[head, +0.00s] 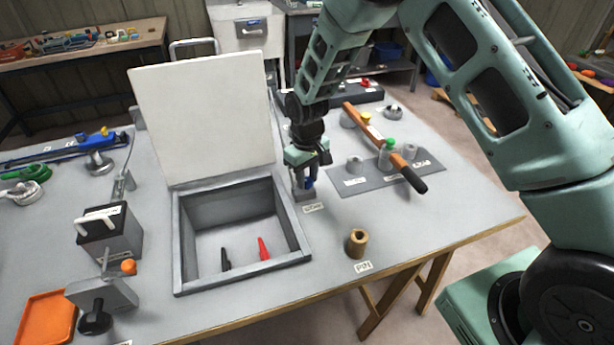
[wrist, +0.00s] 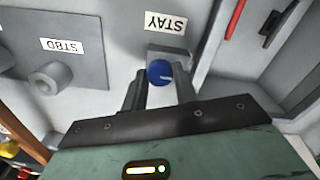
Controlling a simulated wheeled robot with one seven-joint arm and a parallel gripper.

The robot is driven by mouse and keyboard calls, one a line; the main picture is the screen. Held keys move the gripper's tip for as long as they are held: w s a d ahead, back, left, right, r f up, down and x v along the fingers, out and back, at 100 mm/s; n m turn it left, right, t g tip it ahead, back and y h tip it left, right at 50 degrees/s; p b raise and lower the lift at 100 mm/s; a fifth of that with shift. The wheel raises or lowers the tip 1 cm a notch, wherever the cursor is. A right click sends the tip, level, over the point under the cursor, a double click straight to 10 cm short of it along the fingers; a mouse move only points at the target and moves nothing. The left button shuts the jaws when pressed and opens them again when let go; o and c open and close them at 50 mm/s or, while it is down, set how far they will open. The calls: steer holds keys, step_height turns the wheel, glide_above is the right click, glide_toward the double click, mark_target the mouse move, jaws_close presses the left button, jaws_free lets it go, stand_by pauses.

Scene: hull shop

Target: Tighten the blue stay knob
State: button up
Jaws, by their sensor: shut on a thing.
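The blue stay knob (wrist: 159,72) shows in the wrist view between my two fingers, beside a label reading STAY (wrist: 165,22). My gripper (wrist: 160,88) is shut on the knob. In the head view my gripper (head: 308,184) points down at the right side of the grey open hatch frame (head: 292,222), and a bit of the blue knob (head: 309,183) shows at its fingertips. The knob sits on a small grey block (head: 304,196). The white hatch lid (head: 205,118) stands raised at the back of the frame.
Inside the hatch lie a red item (head: 263,249) and a black item (head: 225,259). A brass piece (head: 357,242) stands at the table's front right. An orange tray (head: 47,318) is front left.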

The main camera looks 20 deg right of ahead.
mark_target(307, 180)
steer(key=shift+r, duration=0.1)
stand_by(0.3)
steer(key=o, duration=1)
step_height(307, 180, up, 17)
steer(key=shift+r+b, duration=0.15)
steer(key=shift+b, duration=0.9)
steer(key=s+a+r+n+y, duration=0.1)
steer(key=s+a, duration=0.3)
steer(key=s, duration=0.6)
steer(key=s+a+r+n, duration=0.15)
steer(key=s+a, duration=0.25)
steer(key=s, duration=0.6)
steer(key=shift+n, duration=0.35)
steer(key=s, duration=0.4)
steer(key=s+d+f, duration=0.1)
steer(key=s, duration=0.8)
steer(key=shift+s+d+f, duration=0.2)
steer(key=shift+s+d, duration=0.1)
steer(key=shift+d, duration=0.05)
